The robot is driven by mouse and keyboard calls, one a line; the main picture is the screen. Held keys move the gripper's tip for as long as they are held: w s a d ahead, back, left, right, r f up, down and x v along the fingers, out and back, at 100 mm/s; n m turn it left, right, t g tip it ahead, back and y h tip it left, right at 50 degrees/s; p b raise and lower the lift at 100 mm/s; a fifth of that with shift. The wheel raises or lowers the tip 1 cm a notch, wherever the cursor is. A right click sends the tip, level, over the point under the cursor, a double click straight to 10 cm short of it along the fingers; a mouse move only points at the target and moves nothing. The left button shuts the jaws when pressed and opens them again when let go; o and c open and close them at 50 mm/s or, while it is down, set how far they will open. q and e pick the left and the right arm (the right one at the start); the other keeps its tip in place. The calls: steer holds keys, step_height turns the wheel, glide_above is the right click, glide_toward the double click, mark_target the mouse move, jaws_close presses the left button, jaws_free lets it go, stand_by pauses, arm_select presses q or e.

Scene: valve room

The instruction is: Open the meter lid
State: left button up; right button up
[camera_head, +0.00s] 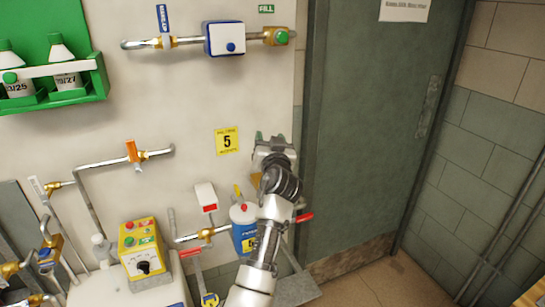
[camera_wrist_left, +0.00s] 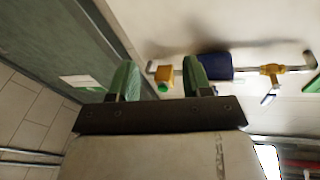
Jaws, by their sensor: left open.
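The meter (camera_head: 226,34) is a blue-edged box with a pale front and a round blue knob, on the upper pipe of the wall panel. Its lid looks shut. In the left wrist view the meter (camera_wrist_left: 214,66) shows as a dark blue block beyond the fingers, partly behind the right one. My left gripper (camera_head: 272,139) is below and right of the meter, near the door frame. Its two green fingers (camera_wrist_left: 160,80) are apart, with nothing held between them. My right gripper is in neither view.
A brass valve with a green button (camera_head: 281,37) sits right of the meter. A green bottle rack (camera_head: 52,85) hangs at the left. Lower pipes, a yellow control box (camera_head: 143,250) and a blue container (camera_head: 243,236) stand below. A grey-green door (camera_head: 380,130) is at the right.

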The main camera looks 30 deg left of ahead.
arm_select(q)
steer(key=shift+m+h, duration=0.4)
steer(key=shift+h, duration=0.2)
steer(key=shift+w+d+f, duration=0.1)
steer(key=shift+d+f, duration=0.1)
steer(key=shift+f, duration=0.85)
steer(key=shift+w+d+f, duration=0.1)
steer(key=shift+d+f, duration=0.05)
steer(key=shift+f, duration=0.85)
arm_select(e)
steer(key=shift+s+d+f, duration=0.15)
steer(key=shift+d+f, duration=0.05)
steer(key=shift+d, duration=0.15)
arm_select(q)
steer(key=shift+f, duration=0.1)
